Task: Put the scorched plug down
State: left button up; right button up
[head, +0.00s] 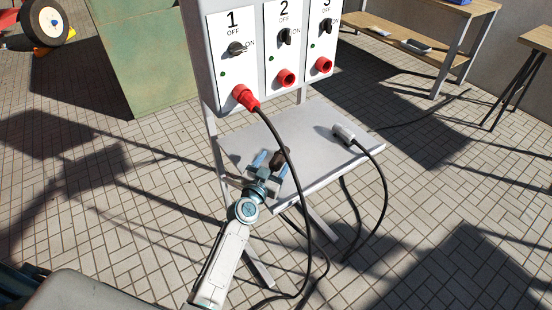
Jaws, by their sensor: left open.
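A dark brown, scorched-looking plug (281,157) is at the left part of the grey shelf (312,128) below the switch panel. It appears to rest on the shelf, partly hidden by my gripper and a black cable. My left gripper (270,164) is open, its blue-grey fingers right at the dark plug; I cannot tell whether they touch it. A red plug (244,98) sits in the socket under number 1, its black cable hanging past the shelf front. My right gripper is not in view.
The panel (251,68) has three numbered switches; knob 1 (237,49) is turned sideways, knobs 2 and 3 are upright. Red sockets 2 (286,78) and 3 (323,65) are empty. Cables hang over the shelf's front edge. The shelf's middle is clear.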

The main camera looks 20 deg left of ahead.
pick_arm(q)
jog(key=s, duration=0.2)
jog(key=s+b, duration=0.1)
jog(key=s, duration=0.2)
jog(key=s+a, duration=0.1)
jog(key=s, duration=0.2)
jog(key=shift+s, duration=0.2)
jog(key=shift+s+b, duration=0.35)
jog(key=shift+s, duration=0.35)
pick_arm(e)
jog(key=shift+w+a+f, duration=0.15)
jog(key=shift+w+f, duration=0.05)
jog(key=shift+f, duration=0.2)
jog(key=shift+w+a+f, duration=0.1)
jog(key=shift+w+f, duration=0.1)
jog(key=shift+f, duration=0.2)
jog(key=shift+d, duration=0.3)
pick_arm(q)
jog(key=shift+s+a, duration=0.1)
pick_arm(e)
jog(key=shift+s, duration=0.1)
